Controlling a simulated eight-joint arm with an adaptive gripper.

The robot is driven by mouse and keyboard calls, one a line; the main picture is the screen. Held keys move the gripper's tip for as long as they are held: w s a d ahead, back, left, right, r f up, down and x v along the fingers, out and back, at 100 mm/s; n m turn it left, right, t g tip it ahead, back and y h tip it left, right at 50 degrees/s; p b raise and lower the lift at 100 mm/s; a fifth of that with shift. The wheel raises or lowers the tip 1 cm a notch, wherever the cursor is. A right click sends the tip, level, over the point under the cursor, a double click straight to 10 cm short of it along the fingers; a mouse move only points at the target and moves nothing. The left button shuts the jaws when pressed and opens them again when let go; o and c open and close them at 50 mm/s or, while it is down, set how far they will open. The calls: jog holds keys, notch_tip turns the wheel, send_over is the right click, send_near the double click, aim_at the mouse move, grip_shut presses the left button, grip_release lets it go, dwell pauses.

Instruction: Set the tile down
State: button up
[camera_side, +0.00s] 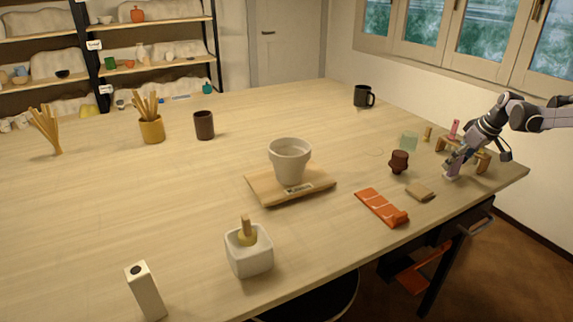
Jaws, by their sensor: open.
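My gripper (452,170) points down at the right side of the table, in front of a small wooden stand (482,161). Its jaws are open. A pale lilac piece shows at the fingertips, and I cannot tell whether it is a tile or part of the fingers. A pale green square piece (408,141) stands behind a dark brown object.
The dark brown object (399,161) stands left of my gripper. A pink piece (454,127) and a small yellow-brown piece (428,134) are by the stand. A pale pot (290,160) sits on a wooden board (313,189). The table's right edge is close to the stand.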

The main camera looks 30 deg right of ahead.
jog(key=v, duration=1.2)
jog(key=s+a, duration=0.2)
jog(key=a, duration=1.7)
jog(key=s+a+f+t, duration=0.1)
jog(key=s+a+f, duration=0.3)
jog(key=a, duration=0.3)
jog(key=s+a+f+t, duration=0.1)
jog(key=s+a+f, duration=0.3)
jog(key=s+a, duration=0.3)
jog(key=shift+a+t, duration=0.3)
jog(key=shift+a, duration=0.45)
